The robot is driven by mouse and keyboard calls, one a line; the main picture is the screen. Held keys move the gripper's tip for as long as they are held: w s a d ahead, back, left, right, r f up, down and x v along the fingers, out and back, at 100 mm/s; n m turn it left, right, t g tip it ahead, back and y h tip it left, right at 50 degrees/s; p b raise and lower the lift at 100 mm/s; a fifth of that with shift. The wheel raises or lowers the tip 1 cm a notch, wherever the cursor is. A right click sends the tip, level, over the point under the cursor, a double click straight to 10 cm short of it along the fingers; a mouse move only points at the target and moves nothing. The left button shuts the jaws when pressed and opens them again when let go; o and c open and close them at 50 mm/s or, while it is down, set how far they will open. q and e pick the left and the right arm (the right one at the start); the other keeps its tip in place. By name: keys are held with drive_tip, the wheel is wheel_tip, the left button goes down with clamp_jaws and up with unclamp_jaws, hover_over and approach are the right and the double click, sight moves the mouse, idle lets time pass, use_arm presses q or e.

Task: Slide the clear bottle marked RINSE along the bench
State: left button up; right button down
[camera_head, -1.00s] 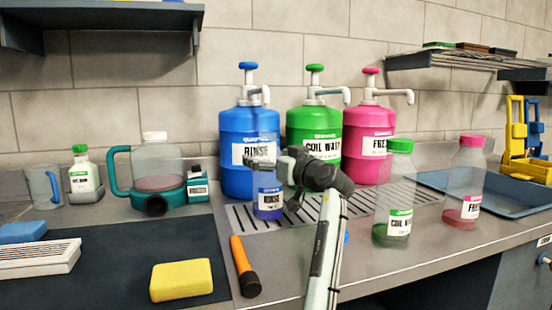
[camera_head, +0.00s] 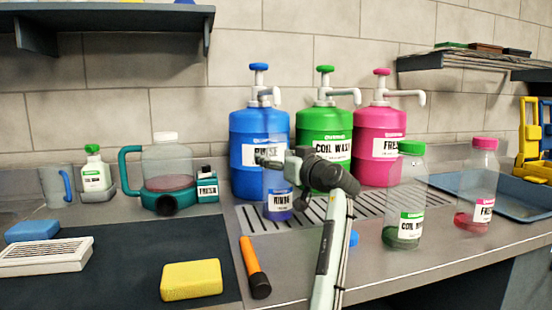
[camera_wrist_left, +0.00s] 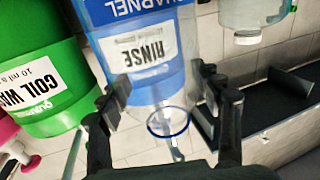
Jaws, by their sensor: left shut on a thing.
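The clear bottle marked RINSE (camera_head: 278,205) stands upright on the slatted drain area, in front of the blue RINSE jug (camera_head: 247,185). It has blue liquid low inside and an open top. My left gripper (camera_head: 278,163) is shut on its upper part. In the left wrist view the bottle's round rim (camera_wrist_left: 167,122) shows between the two fingers (camera_wrist_left: 165,97), with the blue jug seen behind it. My left forearm crosses the bench to the right of the bottle. My right gripper is in neither view.
Green (camera_head: 325,130) and pink (camera_head: 380,150) pump jugs stand behind. Clear COIL WASH (camera_head: 405,215) and pink-capped (camera_head: 478,200) bottles stand to the right. An orange-black marker-like tool (camera_head: 255,267), yellow sponge (camera_head: 191,280) and blue cap-like piece (camera_head: 352,239) lie nearer the front.

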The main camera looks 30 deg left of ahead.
use_arm(q)
drive_tip(key=shift+s+d+b, duration=0.6)
drive_tip(key=shift+s+d, duration=1.25)
drive_tip(key=shift+d, duration=0.25)
drive_tip(key=shift+s+d+b, duration=0.65)
drive_tip(key=shift+s+d, duration=1.15)
drive_tip(key=shift+d, duration=0.25)
drive_tip(key=s+d+b, duration=0.1)
drive_tip(key=s+d, duration=0.2)
drive_tip(key=d, duration=0.1)
drive_tip(key=shift+s, duration=0.3)
drive_tip(key=shift+d, duration=0.1)
